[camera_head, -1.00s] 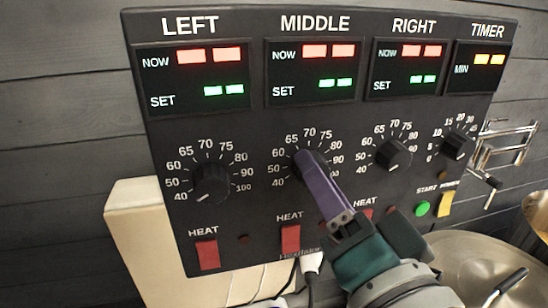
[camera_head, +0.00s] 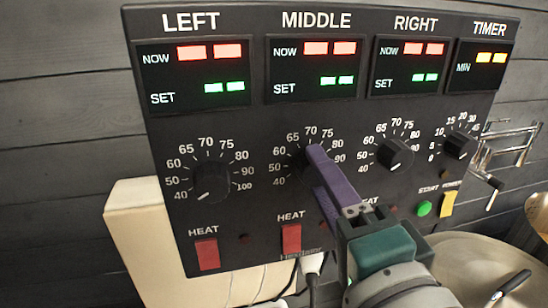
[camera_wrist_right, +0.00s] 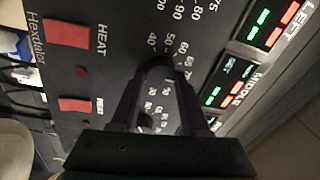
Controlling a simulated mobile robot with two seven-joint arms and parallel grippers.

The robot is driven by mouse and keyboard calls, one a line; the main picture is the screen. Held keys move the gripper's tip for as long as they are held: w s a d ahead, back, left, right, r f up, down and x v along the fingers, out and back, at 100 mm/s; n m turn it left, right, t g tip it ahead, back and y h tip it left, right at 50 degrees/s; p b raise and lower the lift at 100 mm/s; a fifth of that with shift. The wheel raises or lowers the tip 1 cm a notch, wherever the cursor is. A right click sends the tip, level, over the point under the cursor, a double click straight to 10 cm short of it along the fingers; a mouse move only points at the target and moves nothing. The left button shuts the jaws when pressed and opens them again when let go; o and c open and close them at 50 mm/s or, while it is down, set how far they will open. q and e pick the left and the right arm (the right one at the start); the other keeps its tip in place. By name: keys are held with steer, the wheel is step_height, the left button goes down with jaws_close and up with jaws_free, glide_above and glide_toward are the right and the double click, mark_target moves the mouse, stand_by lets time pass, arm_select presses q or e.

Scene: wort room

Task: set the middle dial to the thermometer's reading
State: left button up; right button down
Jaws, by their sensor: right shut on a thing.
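The black control panel (camera_head: 262,225) carries a middle dial (camera_wrist_right: 160,68) under the MIDDLE display (camera_head: 313,68). My right gripper (camera_head: 314,166) has its purple fingers on that dial, one at each side, and is shut on it. In the head view the fingers cover most of the dial and part of its scale, so its pointer is hidden. The right wrist view shows the fingers (camera_wrist_right: 160,85) reaching to the knob. The display's red NOW and green SET digits are too blurred to read. No thermometer is seen. My left gripper is not in view.
The left dial (camera_head: 211,182), right dial (camera_head: 395,153) and timer dial (camera_head: 459,144) flank the middle one. Red HEAT switches (camera_head: 291,239) sit below. A green start button (camera_head: 425,209) and yellow switch (camera_head: 447,204) are at the lower right. A metal vessel (camera_head: 480,260) stands beyond.

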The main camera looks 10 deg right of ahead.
steer(key=shift+c, duration=1.9)
jaws_free()
steer(key=shift+s, duration=0.1)
steer(key=s+b, duration=0.4)
steer(key=s, duration=0.5)
steer(key=shift+s+f+b, duration=0.3)
steer(key=shift+s+b, duration=0.05)
